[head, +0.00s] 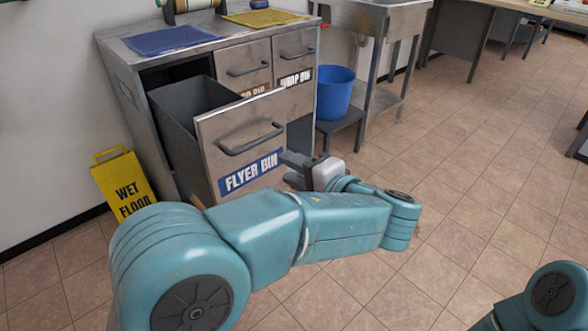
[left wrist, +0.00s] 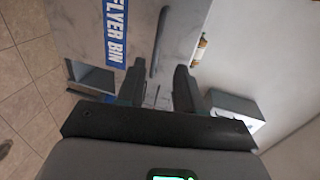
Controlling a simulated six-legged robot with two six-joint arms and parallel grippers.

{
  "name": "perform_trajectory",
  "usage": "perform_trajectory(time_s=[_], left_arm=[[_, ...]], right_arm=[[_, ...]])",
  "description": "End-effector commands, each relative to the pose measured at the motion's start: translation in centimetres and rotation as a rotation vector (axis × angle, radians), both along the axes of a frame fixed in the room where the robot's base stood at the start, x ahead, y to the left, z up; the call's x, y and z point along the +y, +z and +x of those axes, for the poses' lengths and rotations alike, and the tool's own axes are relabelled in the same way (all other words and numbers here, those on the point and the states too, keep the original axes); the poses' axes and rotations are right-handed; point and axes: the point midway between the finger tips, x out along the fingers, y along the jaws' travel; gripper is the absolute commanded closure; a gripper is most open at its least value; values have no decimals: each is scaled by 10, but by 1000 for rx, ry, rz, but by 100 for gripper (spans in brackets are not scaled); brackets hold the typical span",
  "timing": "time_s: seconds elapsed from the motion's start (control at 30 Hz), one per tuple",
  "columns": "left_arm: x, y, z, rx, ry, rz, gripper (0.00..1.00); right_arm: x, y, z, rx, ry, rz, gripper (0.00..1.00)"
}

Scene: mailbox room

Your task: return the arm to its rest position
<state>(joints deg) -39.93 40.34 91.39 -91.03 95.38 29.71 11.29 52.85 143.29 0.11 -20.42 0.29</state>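My left arm reaches in from the left in the head view, and my left gripper (head: 291,169) is beside the lower right part of the flyer bin's front. The flyer bin drawer (head: 208,128) is pulled out, with a metal bar handle (head: 252,142) and a blue label. In the left wrist view my left gripper (left wrist: 157,82) has its fingers apart with nothing between them. The handle (left wrist: 158,42) lies beyond the fingertips, apart from them in the head view. Of my right arm only a link shows at the lower right; its gripper is out of view.
The metal cabinet (head: 121,89) carries a blue mat (head: 171,40) and a yellow mat (head: 265,17). A yellow wet floor sign (head: 123,183) stands left of it. A blue bucket (head: 335,92) stands right, by a metal sink stand (head: 384,102). Tiled floor to the right is clear.

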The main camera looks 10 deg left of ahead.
Motion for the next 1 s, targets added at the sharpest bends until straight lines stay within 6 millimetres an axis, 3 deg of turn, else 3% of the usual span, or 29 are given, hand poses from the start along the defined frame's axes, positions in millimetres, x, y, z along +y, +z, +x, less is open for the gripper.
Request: perform_trajectory(time_s=[0.43, 0.57, 0.67, 0.77, 0.8, 0.87, 1.0], left_arm=[[3, -1, 3, 2, 1, 0, 64], [9, -26, 6, 78, -10, -23, 64], [21, -85, 5, 250, -33, -93, 64], [33, -164, -12, 478, -52, -229, 64], [36, -197, -24, 566, -54, -300, 64], [39, -242, -47, 691, -49, -421, 64], [33, -336, -122, 915, 14, -804, 64]], right_arm=[[0, 0, 0, 0, 0, 0, 57], [0, 0, 0, 0, 0, 0, 57], [0, 0, 0, 0, 0, 0, 57], [0, 0, 0, 0, 0, 0, 57], [0, 0, 0, 0, 0, 0, 57], [0, 0, 0, 0, 0, 0, 57], [0, 0, 0, 0, 0, 0, 57]])
